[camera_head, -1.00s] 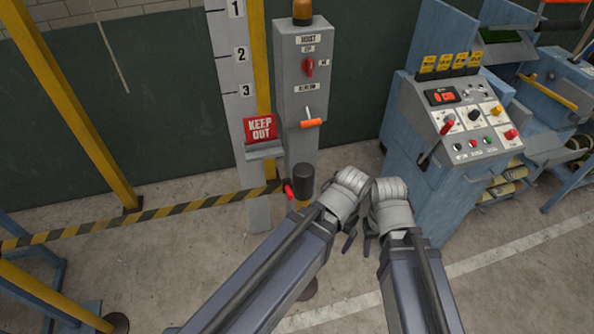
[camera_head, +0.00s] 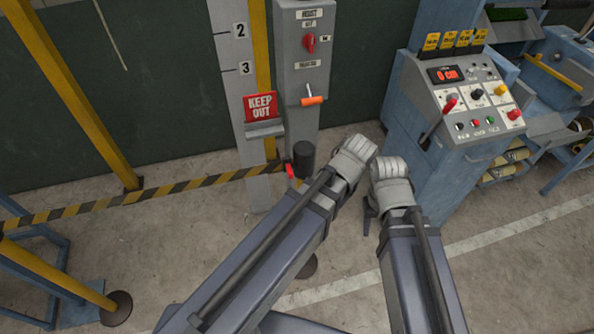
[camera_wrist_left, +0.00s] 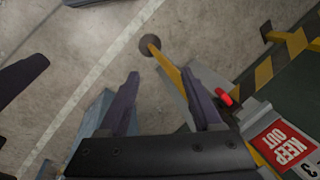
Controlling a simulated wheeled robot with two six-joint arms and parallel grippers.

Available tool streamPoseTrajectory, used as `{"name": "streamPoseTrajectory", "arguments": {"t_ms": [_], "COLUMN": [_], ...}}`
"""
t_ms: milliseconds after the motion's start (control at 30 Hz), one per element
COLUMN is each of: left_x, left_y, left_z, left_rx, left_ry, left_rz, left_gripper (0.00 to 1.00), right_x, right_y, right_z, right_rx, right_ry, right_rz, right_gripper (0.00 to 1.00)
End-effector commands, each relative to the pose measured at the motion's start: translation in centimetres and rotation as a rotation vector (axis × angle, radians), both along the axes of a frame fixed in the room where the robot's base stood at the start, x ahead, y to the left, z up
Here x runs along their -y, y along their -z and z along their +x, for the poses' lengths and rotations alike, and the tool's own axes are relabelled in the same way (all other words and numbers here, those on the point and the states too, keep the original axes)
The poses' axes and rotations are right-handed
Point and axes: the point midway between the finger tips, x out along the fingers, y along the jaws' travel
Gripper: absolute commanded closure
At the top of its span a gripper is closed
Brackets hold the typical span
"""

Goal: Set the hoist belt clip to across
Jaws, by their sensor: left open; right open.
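The yellow-and-black striped belt (camera_head: 190,186) runs from the left across to a dark-topped post (camera_head: 304,157). A red clip (camera_head: 290,171) sits at the belt's right end, against the post. The red clip (camera_wrist_left: 223,96) also shows in the left wrist view, just right of my left gripper's right finger. My left gripper (camera_wrist_left: 160,76) is open and empty, with the yellow post shaft (camera_wrist_left: 168,66) beyond and between its fingers in the picture; its fingers are mostly hidden in the head view. My right gripper (camera_head: 370,222) is open and empty, in front of the blue console.
The blue control console (camera_head: 440,185) is close on the right.

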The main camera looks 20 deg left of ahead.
Motion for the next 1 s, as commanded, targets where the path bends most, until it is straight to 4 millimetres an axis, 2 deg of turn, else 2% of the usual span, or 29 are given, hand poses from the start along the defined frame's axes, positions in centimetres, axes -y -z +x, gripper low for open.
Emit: {"name": "streamPoseTrajectory", "arguments": {"t_ms": [33,100,300,400,567,1000], "left_x": [-0.4,-1.4,-3.9,-4.7,-5.4,-5.7], "left_y": [0.3,0.1,-0.8,-1.3,-1.8,-1.7], "left_z": [2.3,4.4,9.3,10.8,12.0,12.0], "left_rx": [0.029,0.079,0.242,0.309,0.373,0.386], "left_ry": [-0.08,-0.203,-0.502,-0.603,-0.69,-0.708], "left_rz": [0.045,0.111,0.268,0.317,0.357,0.363], "left_gripper": [0.41,0.48,0.71,0.82,1.0,1.0], "right_x": [0.0,0.0,0.0,0.0,0.0,0.0], "right_y": [0.5,0.8,1.5,1.8,1.9,2.1], "right_z": [0.0,0.0,0.0,0.0,0.0,0.0], "right_rx": [0.0,0.0,0.0,0.0,0.0,0.0], "right_ry": [0.0,0.0,0.001,0.001,0.001,0.001], "right_rz": [0.0,0.0,0.0,0.0,0.0,0.0], "right_gripper": [0.5,0.5,0.5,0.5,0.5,0.5]}}
